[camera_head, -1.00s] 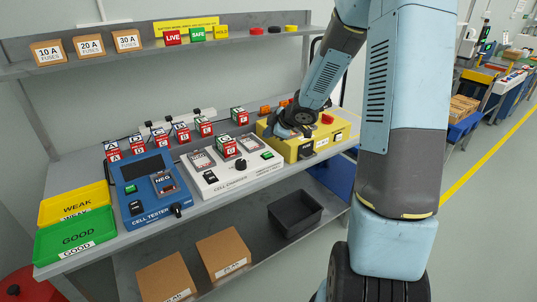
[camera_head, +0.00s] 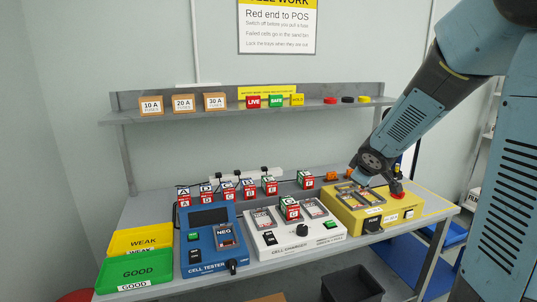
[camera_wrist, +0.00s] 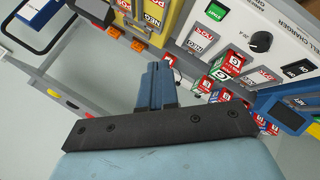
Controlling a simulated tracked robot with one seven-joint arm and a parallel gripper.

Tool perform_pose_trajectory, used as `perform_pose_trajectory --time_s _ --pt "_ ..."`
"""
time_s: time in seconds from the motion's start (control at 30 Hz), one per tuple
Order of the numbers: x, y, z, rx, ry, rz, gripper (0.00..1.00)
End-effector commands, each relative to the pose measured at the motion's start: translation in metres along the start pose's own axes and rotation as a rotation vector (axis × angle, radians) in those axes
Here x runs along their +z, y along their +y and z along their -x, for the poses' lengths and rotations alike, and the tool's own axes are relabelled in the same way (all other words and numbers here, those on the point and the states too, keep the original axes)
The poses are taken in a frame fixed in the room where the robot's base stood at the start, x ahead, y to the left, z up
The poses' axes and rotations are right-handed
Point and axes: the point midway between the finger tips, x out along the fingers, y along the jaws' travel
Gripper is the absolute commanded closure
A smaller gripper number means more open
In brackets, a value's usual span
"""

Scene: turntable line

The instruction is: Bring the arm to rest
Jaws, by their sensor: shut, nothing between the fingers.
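My gripper (camera_wrist: 155,86) shows in the wrist view as two blue-grey fingers pressed together, shut and empty.
The bench holds a blue cell tester (camera_head: 208,262), a white cell charger (camera_head: 275,243) with a cell (camera_head: 291,209) on it, and several cells behind. A green GOOD tray (camera_head: 130,270) and yellow WEAK tray (camera_head: 150,238) stand left. A shelf (camera_head: 225,111) runs above.

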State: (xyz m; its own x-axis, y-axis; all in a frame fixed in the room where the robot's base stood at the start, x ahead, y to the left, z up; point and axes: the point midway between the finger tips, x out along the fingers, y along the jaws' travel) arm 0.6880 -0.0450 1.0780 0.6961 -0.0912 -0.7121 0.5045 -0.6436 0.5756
Motion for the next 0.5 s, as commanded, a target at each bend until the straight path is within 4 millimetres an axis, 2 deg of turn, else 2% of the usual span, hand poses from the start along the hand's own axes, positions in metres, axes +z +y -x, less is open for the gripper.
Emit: perform_pose_trajectory --time_s 0.03,0.27,0.5 --pt "0.001 0.003 0.018 0.023 -0.022 -0.035 1.0" --pt "0.02 0.001 0.088 0.076 -0.12 -0.228 1.0" --pt "0.041 -0.022 0.158 0.066 -0.186 -0.446 1.0"
